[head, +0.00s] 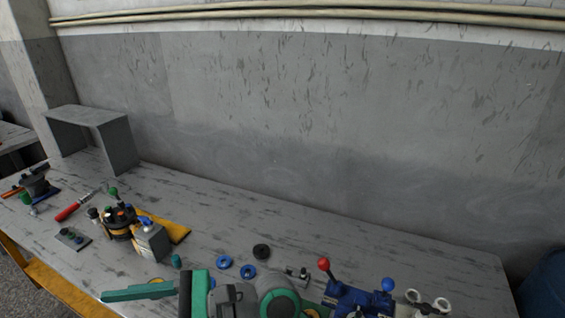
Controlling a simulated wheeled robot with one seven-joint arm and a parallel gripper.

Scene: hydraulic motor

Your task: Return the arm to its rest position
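My arm (280,297), grey with green rings, shows at the bottom edge of the head view, low and in front of the bench. My gripper (140,291) appears to be the green part pointing left at the bottom, over the bench's front area. Its two fingers cannot be told apart, so its opening and anything between them are unclear. The rest of the arm is cut off by the frame's lower edge.
The grey workbench (340,245) runs along a wall. A blue valve unit with red and blue knobs (358,298) is close right of my arm. Rings, a round black-and-orange assembly (120,222) and a grey box-shaped part (152,242) lie left. The bench's back strip is clear.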

